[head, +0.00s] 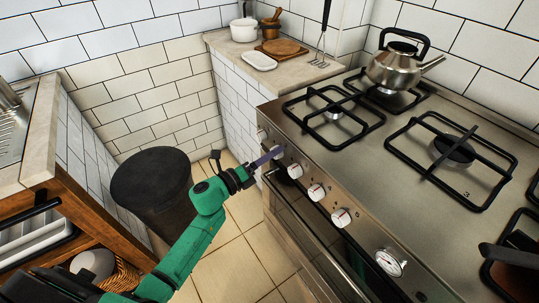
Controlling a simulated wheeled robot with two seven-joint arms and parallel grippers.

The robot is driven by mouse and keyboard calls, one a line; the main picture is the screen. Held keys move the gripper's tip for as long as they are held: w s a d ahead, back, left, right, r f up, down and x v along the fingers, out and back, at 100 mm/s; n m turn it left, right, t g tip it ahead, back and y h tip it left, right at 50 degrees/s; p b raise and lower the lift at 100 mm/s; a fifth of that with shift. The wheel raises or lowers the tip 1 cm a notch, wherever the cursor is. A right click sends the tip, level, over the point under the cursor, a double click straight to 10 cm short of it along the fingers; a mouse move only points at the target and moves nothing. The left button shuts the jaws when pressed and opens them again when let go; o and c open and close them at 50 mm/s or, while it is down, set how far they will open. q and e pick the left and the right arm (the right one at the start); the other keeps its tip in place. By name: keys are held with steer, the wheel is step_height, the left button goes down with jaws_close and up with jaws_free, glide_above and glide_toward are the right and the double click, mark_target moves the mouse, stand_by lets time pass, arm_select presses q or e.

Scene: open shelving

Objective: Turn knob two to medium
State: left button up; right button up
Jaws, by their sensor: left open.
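A steel stove (400,140) with a row of white knobs along its front edge stands on the right. My left gripper (271,156) reaches in from the left, with its purple fingers at the second knob from the far end (278,151). The fingers partly cover this knob, and I cannot tell whether they touch it. The knob at the far end (262,134) is just beyond. Nearer are a third knob (295,171), a fourth (317,192) and a fifth (341,217). The knob numbers and settings are too small to read surely. My right gripper is out of view.
A round dial (390,262) sits nearer on the stove front, above the oven door (300,235). A steel kettle (395,66) stands on the back burner. A dark round bin (150,185) stands left of my left gripper.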

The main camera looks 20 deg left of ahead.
arm_select(q)
steer(key=shift+c, duration=0.3)
jaws_close()
steer(key=n+g+p, duration=0.1)
steer(key=n+p, duration=0.2)
steer(key=n, duration=0.3)
steer(key=n+h+p, duration=0.1)
steer(key=n+p, duration=0.3)
steer(key=n, duration=0.3)
steer(key=n+g+p, duration=0.1)
steer(key=n+p, duration=0.3)
steer(key=n, duration=0.3)
steer(key=shift+a+g, duration=0.15)
steer(key=shift+g, duration=0.15)
steer(key=shift+f, duration=0.1)
